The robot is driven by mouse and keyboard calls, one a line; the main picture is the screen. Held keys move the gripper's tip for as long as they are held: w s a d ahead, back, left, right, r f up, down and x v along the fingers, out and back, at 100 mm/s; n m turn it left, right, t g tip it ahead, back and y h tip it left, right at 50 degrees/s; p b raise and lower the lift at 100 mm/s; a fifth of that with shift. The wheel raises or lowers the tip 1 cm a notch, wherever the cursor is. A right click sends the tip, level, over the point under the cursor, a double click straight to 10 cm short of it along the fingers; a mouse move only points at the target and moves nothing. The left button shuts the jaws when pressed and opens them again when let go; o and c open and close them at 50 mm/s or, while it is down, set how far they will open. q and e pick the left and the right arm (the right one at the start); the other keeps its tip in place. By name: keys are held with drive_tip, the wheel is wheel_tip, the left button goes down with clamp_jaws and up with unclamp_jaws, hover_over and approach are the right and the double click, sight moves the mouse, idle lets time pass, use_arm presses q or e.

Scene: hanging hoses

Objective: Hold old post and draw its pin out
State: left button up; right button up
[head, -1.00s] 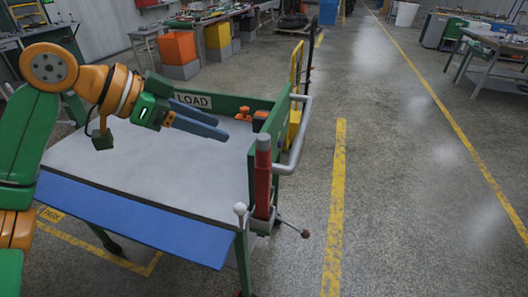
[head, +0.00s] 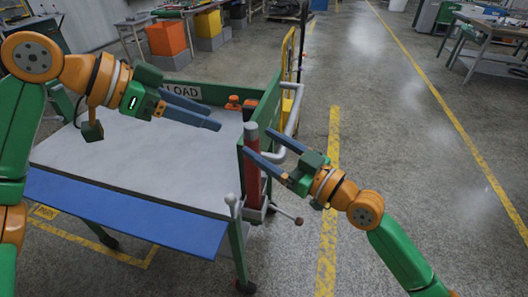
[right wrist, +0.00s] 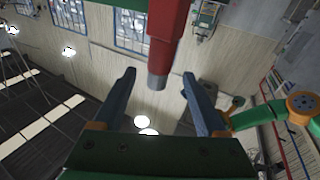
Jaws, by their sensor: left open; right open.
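The red post (head: 252,180) with a grey top stands upright at the cart's near right corner. A rod with a dark knob (head: 299,221) sticks out right at its foot, and a pale ball knob (head: 231,199) stands to its left; I cannot tell which is the pin. My right gripper (head: 258,142) is open, its fingers pointing at the upper post. In the right wrist view the post (right wrist: 165,42) hangs inverted, its grey end appearing between the spread fingers (right wrist: 159,85); contact is not visible. My left gripper (head: 213,118) is open and empty above the cart top.
The cart (head: 110,155) has a grey top, blue front edge and green walls. A grey bent handle (head: 291,118) runs beside the post. Small orange parts (head: 240,104) sit at the back right corner. Floor right of the cart is clear.

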drive_tip(key=shift+w+a+f+m+g, duration=0.25)
drive_tip(key=shift+w+a+f, duration=0.15)
drive_tip(key=shift+f, duration=0.2)
drive_tip(key=shift+w+a+f+m+g, duration=0.15)
drive_tip(key=shift+w+a+f+g, duration=0.15)
drive_tip(key=shift+f, duration=0.3)
drive_tip(key=x, duration=0.6)
drive_tip(key=shift+w+d, duration=0.1)
drive_tip(key=shift+c, duration=0.9)
clamp_jaws()
use_arm(q)
drive_tip(key=o, duration=0.3)
drive_tip(key=shift+w+f, duration=0.1)
drive_tip(key=shift+f, duration=0.05)
drive_tip(key=shift+o, duration=0.2)
drive_tip(key=w+f+m+t+y, duration=0.2)
drive_tip(key=w+f+m+y, duration=0.1)
drive_tip(key=f+m+y, duration=0.2)
wheel_tip(320, 180, down, 3)
drive_tip(key=shift+w+r+m+t, duration=0.1)
drive_tip(key=shift+w+m+t, duration=0.2)
drive_tip(key=shift+w, duration=0.05)
drive_tip(key=m+t+y, duration=0.4)
drive_tip(key=m+t, duration=0.7)
drive_tip(key=m, duration=0.7)
approach(250, 131)
drive_tip(key=w, duration=1.1)
drive_tip(key=shift+w+d+r, duration=0.15)
drive_tip(key=shift+w, duration=0.2)
clamp_jaws()
